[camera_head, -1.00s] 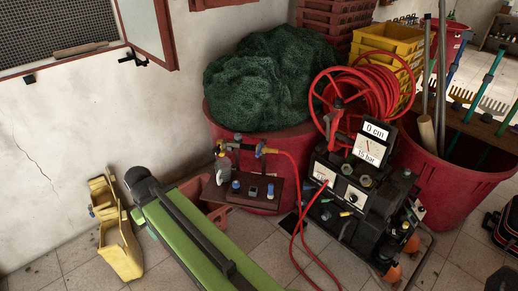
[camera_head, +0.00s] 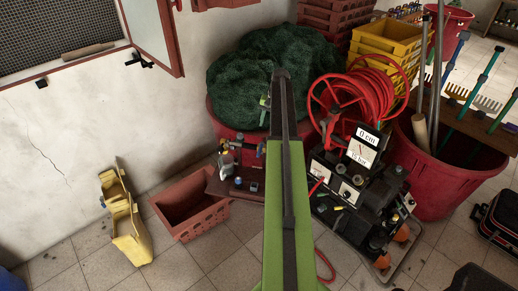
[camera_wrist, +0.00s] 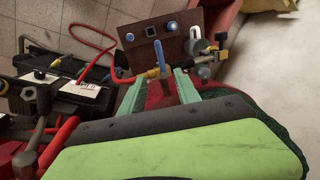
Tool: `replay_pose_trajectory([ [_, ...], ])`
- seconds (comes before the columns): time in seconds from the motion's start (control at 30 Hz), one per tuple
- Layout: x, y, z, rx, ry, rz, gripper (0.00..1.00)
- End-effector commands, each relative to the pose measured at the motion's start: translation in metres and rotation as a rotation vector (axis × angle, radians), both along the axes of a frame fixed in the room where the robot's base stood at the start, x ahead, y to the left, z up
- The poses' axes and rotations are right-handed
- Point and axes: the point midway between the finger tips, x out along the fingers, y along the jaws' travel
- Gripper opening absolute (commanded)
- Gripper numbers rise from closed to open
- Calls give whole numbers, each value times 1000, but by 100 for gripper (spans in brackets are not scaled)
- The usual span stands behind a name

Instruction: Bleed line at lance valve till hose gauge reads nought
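The lance valve shows in the wrist view as a yellow fitting (camera_wrist: 153,73) with a blue lever (camera_wrist: 161,56) and the red hose (camera_wrist: 92,40) joined to it. My gripper (camera_wrist: 158,76) is open, its two green fingers on either side of the fitting; I cannot tell whether they touch it. In the head view my arm hides most of the valve, and my gripper (camera_head: 264,108) shows only in part. The hose gauge (camera_head: 359,156) stands on the black machine (camera_head: 350,195); its small text appears to read 15 bar, below a 0 cm display (camera_head: 367,135).
A red hose reel (camera_head: 370,95) stands right of my arm. A red crate (camera_head: 190,207) and yellow bins (camera_head: 130,235) lie left, with bare floor around.

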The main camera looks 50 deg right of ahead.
Motion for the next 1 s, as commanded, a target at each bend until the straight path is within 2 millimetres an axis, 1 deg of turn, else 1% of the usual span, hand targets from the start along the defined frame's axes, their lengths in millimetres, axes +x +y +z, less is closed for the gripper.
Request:
replay_pose_trajectory([
  [0.17, 3, 2, -22, -1, 1, 1, 39],
  [0.27, 6, 4, -41, -1, 1, 1, 39],
  [0.4, 10, 7, -70, -1, 1, 1, 39],
  [0.8, 23, 14, -150, -1, 1, 1, 39],
  [0.9, 26, 16, -164, -1, 1, 1, 39],
  [1.0, 28, 17, -171, -1, 1, 1, 39],
])
